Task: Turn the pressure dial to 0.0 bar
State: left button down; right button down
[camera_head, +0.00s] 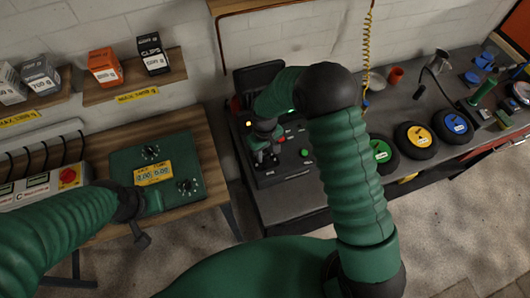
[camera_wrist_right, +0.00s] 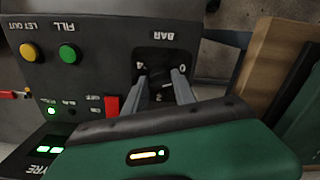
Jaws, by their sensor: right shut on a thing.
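The pressure dial (camera_wrist_right: 158,68), marked BAR with a 0 and a 4 visible beside it, sits on a dark control panel (camera_wrist_right: 105,45) that appears upside down in the right wrist view. My right gripper (camera_wrist_right: 162,82) is shut on the dial, one finger on each side. The fingers hide much of the knob, so its exact reading is unclear. In the head view my right gripper (camera_head: 264,156) is over the left part of the panel (camera_head: 290,172) and covers the dial. My left gripper (camera_head: 138,228) hangs by the left table's front edge; its fingers are unclear.
On the panel are a green FILL button (camera_wrist_right: 69,54), a yellow LET OUT button (camera_wrist_right: 29,52) and a red switch (camera_wrist_right: 112,104). A green box with a yellow display (camera_head: 153,172) stands on the left table. Round black discs (camera_head: 416,139) lie right of the panel.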

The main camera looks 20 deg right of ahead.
aim_at(264, 152)
pick_arm(q)
jog(key=shift+r, duration=0.1)
pick_arm(e)
jog(key=shift+w+r+n, duration=0.1)
jog(key=shift+w+n, duration=0.2)
jog(key=shift+n, duration=0.3)
dwell(3.5)
jog(key=c, duration=1.3)
grip_release()
jog(key=shift+o, duration=1.3)
jog(key=shift+w+a+f, duration=0.1)
jog(key=shift+f, duration=0.1)
jog(key=shift+r, duration=0.15)
pick_arm(q)
jog(key=shift+b+x, duration=0.65)
jog(key=shift+x, duration=0.2)
pick_arm(e)
notch_tip(264, 152, up, 16)
jog(key=shift+r, duration=0.25)
